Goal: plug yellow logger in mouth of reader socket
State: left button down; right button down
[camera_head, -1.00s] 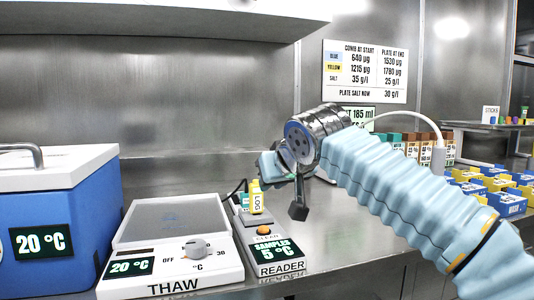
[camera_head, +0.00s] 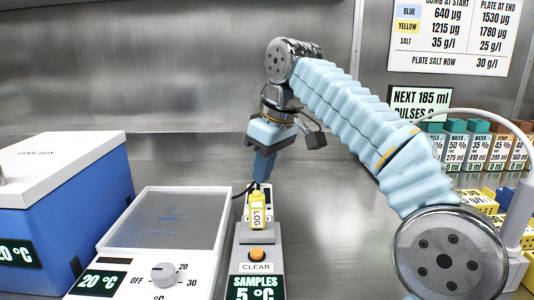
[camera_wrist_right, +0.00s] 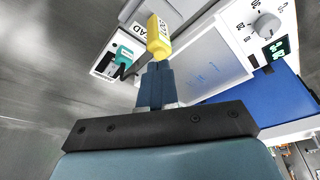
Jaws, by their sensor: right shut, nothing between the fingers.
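The yellow logger (camera_head: 257,212), marked LOG, stands on the back part of the grey reader (camera_head: 258,240), behind its orange CLEAR button. In the right wrist view the logger (camera_wrist_right: 159,40) shows just past my fingertips; whether they touch it I cannot tell. My right gripper (camera_head: 263,170) is shut and empty, pointing down above and behind the logger. Its fingers show in the right wrist view (camera_wrist_right: 155,75). A teal piece (camera_wrist_right: 124,53) sits on a white part near the logger. The socket mouth cannot be made out clearly. My left gripper is out of view.
The THAW plate (camera_head: 170,222) with its knob stands left of the reader, and a blue cool box (camera_head: 70,200) further left. Labelled bottles (camera_head: 475,145) and yellow blocks (camera_head: 478,200) are at the right.

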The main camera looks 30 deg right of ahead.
aim_at(258, 193)
jog(key=shift+b+x, duration=0.4)
jog(key=shift+x, duration=0.9)
jog(key=shift+f+b, duration=0.4)
jog(key=shift+f, duration=0.2)
